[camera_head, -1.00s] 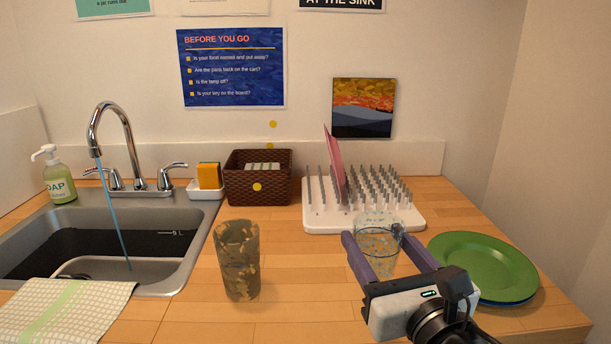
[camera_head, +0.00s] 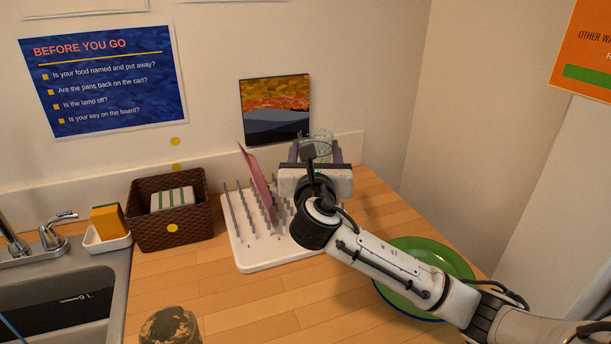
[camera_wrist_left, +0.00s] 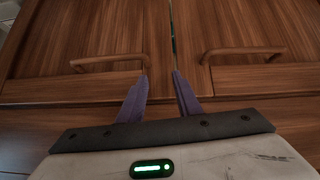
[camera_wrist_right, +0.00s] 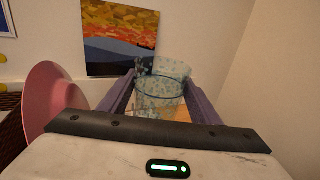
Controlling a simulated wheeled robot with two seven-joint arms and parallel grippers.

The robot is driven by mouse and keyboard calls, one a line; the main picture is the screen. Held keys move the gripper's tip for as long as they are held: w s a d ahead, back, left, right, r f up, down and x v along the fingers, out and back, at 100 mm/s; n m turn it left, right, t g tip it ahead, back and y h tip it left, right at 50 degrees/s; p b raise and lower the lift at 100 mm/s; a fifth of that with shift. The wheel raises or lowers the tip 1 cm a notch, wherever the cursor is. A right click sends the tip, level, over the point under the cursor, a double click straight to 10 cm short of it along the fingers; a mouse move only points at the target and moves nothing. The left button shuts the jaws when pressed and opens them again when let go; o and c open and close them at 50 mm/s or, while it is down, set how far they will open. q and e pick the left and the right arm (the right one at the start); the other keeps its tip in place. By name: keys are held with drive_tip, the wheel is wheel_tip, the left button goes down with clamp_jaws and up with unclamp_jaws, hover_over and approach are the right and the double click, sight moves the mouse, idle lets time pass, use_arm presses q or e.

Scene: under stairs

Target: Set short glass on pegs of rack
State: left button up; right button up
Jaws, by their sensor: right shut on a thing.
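The short glass (camera_head: 322,134), clear with bluish speckles, is held between the fingers of my right gripper (camera_head: 318,152). It also shows between the fingers in the right wrist view (camera_wrist_right: 160,92). Gripper and glass are over the back right part of the white peg rack (camera_head: 246,258). My arm hides much of the rack's right side and pegs, so I cannot tell whether the glass touches a peg. A pink plate (camera_head: 257,180) stands tilted among the left pegs. My left gripper (camera_wrist_left: 160,76) is empty, its fingers apart, before wooden cabinet doors.
A patterned tall glass (camera_head: 170,327) stands at the front edge of the view. Green plates (camera_head: 440,258) lie right of the rack, under my right arm. A brown basket (camera_head: 150,215), a sponge in a holder (camera_head: 108,222) and the sink (camera_head: 100,290) are at left.

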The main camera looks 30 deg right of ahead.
wheel_tip(320, 180, down, 3)
drive_tip(key=shift+s, duration=0.15)
drive_tip(key=shift+f, duration=2.2)
drive_tip(key=shift+f, duration=0.15)
drive_tip(key=o, duration=1.8)
drive_tip(key=shift+o, duration=0.2)
drive_tip(key=v, duration=1.2)
drive_tip(key=shift+b, duration=0.4)
